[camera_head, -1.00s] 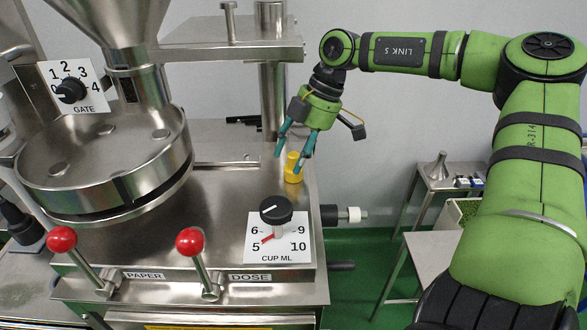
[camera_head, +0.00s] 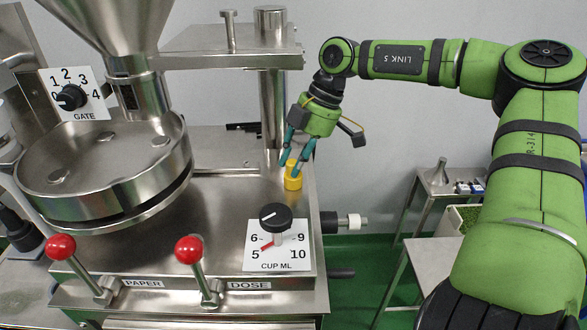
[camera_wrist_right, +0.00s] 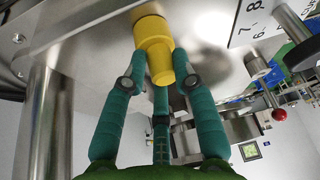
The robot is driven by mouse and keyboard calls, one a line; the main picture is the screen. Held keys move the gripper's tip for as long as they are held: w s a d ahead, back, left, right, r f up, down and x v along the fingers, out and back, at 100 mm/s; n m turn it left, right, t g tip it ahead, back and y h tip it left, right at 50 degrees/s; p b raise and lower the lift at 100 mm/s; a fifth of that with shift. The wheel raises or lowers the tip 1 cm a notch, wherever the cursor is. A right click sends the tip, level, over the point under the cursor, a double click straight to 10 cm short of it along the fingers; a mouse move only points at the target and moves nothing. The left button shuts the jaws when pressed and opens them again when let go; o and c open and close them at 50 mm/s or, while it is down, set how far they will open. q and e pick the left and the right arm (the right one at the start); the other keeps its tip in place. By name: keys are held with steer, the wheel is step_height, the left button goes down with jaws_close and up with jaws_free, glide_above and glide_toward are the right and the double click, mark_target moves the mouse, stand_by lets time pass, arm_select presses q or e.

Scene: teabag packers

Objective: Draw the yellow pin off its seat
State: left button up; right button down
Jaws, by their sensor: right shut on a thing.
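The yellow pin (camera_head: 293,175) stands upright at the right rear of the steel machine top, beside a thick steel column. It also shows in the right wrist view (camera_wrist_right: 155,50), with a wider base and a narrower stem. My right gripper (camera_head: 291,163) comes down on it from above, its teal fingers closed around the stem. In the right wrist view the fingers (camera_wrist_right: 155,82) lie on both sides of the stem, with a third one behind. The pin's base appears to rest on the machine top; its seat is hidden. My left gripper is not in view.
A black knob (camera_head: 275,217) on the cup dial plate (camera_head: 262,258) stands in front of the pin. The steel column (camera_head: 272,100) rises close behind it to the left. A round steel pan (camera_head: 100,165) fills the left. Red-balled levers (camera_head: 188,249) stand at the front.

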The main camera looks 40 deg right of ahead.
mark_target(295, 160)
steer(key=shift+s+a, duration=0.1)
steer(key=shift+r+p, duration=1.95)
steer(key=shift+r, duration=1.1)
steer(key=shift+f, duration=0.1)
